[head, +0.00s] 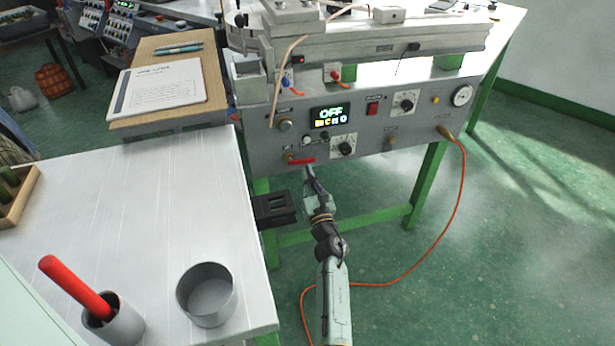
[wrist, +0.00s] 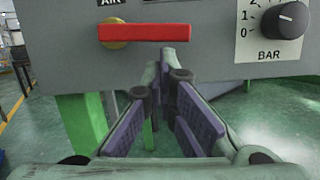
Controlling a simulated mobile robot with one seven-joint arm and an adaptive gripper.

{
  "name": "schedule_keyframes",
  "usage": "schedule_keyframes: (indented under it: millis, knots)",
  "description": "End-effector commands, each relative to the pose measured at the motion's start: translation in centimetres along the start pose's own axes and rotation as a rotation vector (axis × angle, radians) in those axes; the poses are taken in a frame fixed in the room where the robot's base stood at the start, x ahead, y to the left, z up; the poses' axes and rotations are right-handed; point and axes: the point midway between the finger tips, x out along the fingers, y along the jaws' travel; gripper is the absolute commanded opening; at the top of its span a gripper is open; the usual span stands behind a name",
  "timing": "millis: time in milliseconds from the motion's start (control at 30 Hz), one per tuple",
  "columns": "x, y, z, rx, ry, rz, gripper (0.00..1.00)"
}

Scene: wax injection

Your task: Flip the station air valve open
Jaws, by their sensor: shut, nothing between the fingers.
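The station air valve's red lever (head: 301,161) is on the lower left of the grey front panel (head: 262,150) in the head view. In the wrist view the red lever (wrist: 150,32) lies horizontal, reaching right from a brass fitting (wrist: 114,42) under a partly cut-off "AIR" label. My gripper (head: 308,172) is just below the lever's right end. In the wrist view my gripper (wrist: 168,62) is shut with nothing between its fingers, its tips close under the lever's right part. I cannot tell whether they touch it.
A black knob (wrist: 290,20) marked BAR is right of the lever. A black bracket (head: 273,210) juts out left of my arm. An orange hose (head: 460,200) hangs at the right. A white table (head: 150,210) holds a grey cup (head: 207,294).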

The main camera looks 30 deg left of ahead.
Motion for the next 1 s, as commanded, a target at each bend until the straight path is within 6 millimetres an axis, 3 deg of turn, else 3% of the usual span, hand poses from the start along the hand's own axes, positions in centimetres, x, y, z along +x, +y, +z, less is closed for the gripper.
schedule_keyframes:
  millis: [767, 1000]
  knots:
    - [0.4, -0.3, 1.6, -0.116, -0.005, 0.03, 0.0]
    - [0.2, -0.6, 0.0, -0.117, -0.004, 0.03, 0.0]
